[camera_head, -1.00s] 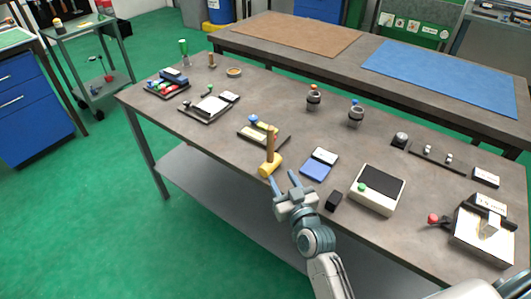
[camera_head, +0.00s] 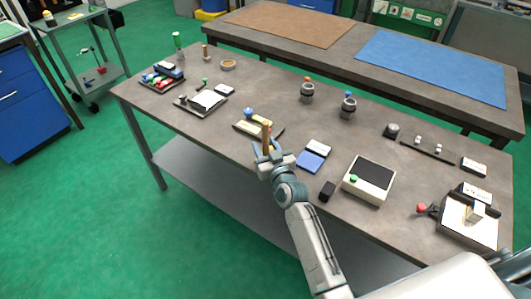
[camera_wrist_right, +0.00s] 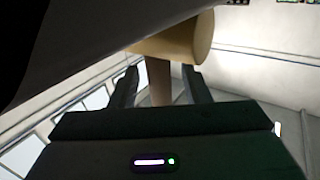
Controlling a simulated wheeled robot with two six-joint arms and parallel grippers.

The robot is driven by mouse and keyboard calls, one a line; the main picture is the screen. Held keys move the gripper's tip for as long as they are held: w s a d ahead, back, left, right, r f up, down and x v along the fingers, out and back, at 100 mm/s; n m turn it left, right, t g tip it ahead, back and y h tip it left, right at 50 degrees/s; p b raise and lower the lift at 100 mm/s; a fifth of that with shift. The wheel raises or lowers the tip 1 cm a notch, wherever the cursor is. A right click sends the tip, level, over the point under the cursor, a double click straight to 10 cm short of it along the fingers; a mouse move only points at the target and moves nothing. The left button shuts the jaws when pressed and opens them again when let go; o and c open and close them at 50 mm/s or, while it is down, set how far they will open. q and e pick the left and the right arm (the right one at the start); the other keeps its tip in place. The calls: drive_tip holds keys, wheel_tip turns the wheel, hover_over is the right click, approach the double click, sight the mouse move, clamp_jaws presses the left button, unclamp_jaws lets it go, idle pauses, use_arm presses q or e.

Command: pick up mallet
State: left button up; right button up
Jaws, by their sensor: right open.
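In the right wrist view the pale tan, cylindrical mallet head (camera_wrist_right: 184,40) shows across the top. The handle (camera_wrist_right: 159,82) passes between the two dark fingers of my right gripper (camera_wrist_right: 160,85). The fingers are open, with a gap on each side of the handle. My left gripper is not in view.
A boxy device with a green button (camera_head: 369,180) stands to the right. The workbench (camera_head: 225,150) is clear left of the gripper.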

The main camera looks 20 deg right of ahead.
sight(267, 140)
drive_tip(key=shift+s, duration=0.1)
clamp_jaws()
drive_tip(key=shift+r, duration=0.1)
drive_tip(key=shift+r+p, duration=0.3)
drive_tip(key=shift+r, duration=0.55)
wheel_tip(267, 140, up, 2)
drive_tip(key=shift+r, duration=0.1)
drive_tip(key=s+d+r+b, duration=0.1)
drive_tip(key=s+d, duration=0.3)
drive_tip(key=s, duration=1.1)
drive_tip(key=shift+d+b, duration=0.4)
drive_tip(key=shift+b, duration=0.4)
drive_tip(key=shift+s, duration=0.1)
